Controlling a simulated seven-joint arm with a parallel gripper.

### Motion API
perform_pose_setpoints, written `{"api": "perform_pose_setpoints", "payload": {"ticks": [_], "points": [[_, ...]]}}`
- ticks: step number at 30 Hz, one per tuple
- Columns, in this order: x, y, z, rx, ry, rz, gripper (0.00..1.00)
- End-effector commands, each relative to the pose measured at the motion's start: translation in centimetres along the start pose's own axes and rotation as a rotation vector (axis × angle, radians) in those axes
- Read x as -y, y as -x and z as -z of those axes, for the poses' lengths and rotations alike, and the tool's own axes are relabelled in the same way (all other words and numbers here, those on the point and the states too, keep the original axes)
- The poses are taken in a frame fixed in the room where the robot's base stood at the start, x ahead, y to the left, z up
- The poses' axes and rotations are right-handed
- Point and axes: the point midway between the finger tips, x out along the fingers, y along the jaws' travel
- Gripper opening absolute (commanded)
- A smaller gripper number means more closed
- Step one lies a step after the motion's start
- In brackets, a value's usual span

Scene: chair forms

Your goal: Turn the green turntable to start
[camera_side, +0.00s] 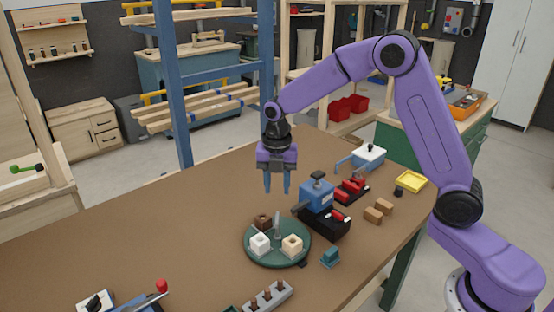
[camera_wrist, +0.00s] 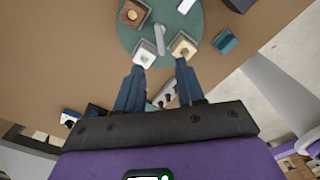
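The green turntable (camera_side: 278,262) is a round disc on the brown table. It carries a white block (camera_side: 259,244), a light wooden block (camera_side: 292,245) and a dark brown block (camera_side: 263,222), each with a hole or recess on top, around a grey upright handle (camera_side: 277,225). The disc also shows at the top of the wrist view (camera_wrist: 185,18), with the grey handle (camera_wrist: 160,40) in its middle. My gripper (camera_side: 277,190) hangs pointing down above and behind the turntable, clear of it. Its two blue fingers are apart with nothing between them.
A blue device on a black base (camera_side: 318,195) stands right behind the turntable. A teal block (camera_side: 330,257) sits at its right. A grey rack with pegs (camera_side: 268,297) lies in front. Brown blocks (camera_side: 378,210) and a yellow tray (camera_side: 411,181) are farther right.

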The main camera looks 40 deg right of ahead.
Motion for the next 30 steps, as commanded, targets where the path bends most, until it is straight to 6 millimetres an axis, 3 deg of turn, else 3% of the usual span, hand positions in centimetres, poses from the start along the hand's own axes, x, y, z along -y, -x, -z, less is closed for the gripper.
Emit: {"api": "perform_pose_setpoints", "payload": {"ticks": [6, 12, 26, 30], "points": [[-0.1, 4.4, 0.0, 0.002, 0.001, -0.004, 0.38], [0.0, 6.7, 0.0, 0.001, 0.0, -0.002, 0.38], [0.0, 7.4, 0.1, 0.0, -0.001, 0.0, 0.38], [0.4, 7.6, 1.3, 0.001, -0.04, -0.002, 0.38]]}}
